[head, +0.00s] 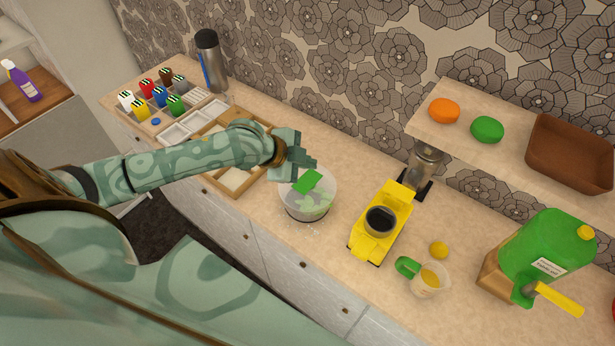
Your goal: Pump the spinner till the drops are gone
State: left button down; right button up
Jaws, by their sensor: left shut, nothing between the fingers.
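The spinner (292,205) is a clear round bowl with pale green leaves inside, standing on the counter near its front edge. A green piece (307,181) shows at its top, the spinner's pump knob or lid part. My left gripper (308,170) is shut and empty, just above and at the back of the green piece. I cannot tell whether the fingertips touch it. A few small drops seem to show on the counter in front of the bowl. Drops inside are too small to make out. My right gripper is not in view.
A yellow machine (370,240) with a dark cup stands right of the spinner. Wooden trays (236,180) lie left, behind my arm. A shelf (455,130) overhangs the back right.

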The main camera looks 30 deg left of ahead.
pick_arm(q)
jog(key=a+r, duration=0.1)
jog(key=w+a+r, duration=0.1)
jog(key=shift+r, duration=0.35)
jog(key=shift+f, duration=0.1)
jog(key=b, duration=0.8)
send_near(315, 177)
jog(key=w, duration=0.1)
jog(key=w+d+f, duration=0.1)
jog(key=w, duration=0.1)
jog(key=shift+d, duration=0.25)
jog(key=shift+w+f+b, duration=0.1)
jog(key=shift+f+b, duration=0.25)
jog(key=shift+f, duration=0.6)
dwell(0.4)
jog(key=shift+f, duration=0.35)
